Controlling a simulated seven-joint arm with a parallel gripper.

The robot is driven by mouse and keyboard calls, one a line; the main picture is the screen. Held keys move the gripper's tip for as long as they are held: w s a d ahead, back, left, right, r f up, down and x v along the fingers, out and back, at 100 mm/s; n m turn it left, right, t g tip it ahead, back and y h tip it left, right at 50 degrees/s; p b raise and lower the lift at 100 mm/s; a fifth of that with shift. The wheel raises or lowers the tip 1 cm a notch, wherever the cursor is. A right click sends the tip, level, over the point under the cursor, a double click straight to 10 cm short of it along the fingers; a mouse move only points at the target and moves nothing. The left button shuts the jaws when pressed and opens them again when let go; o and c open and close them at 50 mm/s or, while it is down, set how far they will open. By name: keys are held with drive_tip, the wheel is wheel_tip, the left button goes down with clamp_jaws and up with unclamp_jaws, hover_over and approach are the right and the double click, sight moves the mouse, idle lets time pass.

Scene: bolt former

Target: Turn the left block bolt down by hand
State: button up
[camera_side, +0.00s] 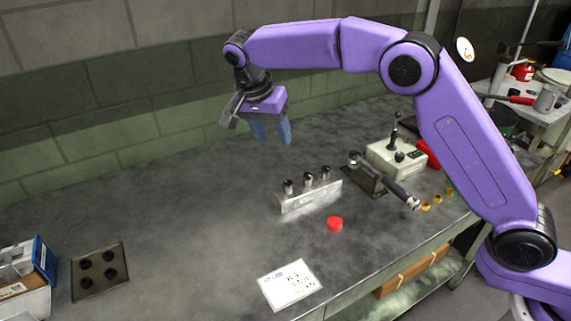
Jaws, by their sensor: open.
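A light metal block (312,198) stands on the grey bench near the middle. Three dark-topped bolts stand along it, and the left block bolt (288,187) is at its left end. How deep it sits cannot be told. My gripper (271,138) hangs above and behind the block, slightly left of it. Its two blue fingers point down, open and apart, with nothing between them. It is clear of the bolts.
A dark fixture with a long handle (400,194) stands right of the block, near a pale control box (397,157). A red cap (335,224) and a paper card (289,285) lie in front. Bench between is clear.

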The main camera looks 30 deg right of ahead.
drive_tip(key=d+n, duration=0.2)
drive_tip(key=n, duration=0.2)
drive_tip(key=n+g+y, duration=0.2)
drive_tip(key=n+y, duration=0.1)
drive_tip(key=n, duration=0.8)
hover_over(288, 182)
drive_tip(key=f, duration=0.1)
drive_tip(key=w+d+r+n+y, duration=0.1)
drive_tip(key=d+n+y, duration=0.15)
drive_tip(key=n, duration=0.65)
drive_tip(key=w+d+n+y, duration=0.2)
drive_tip(key=d+n, duration=0.2)
drive_tip(key=n, duration=0.4)
drive_tip(key=shift+g, duration=0.4)
drive_tip(key=x, duration=1.7)
drive_tip(key=shift+s+d, duration=0.1)
clamp_jaws()
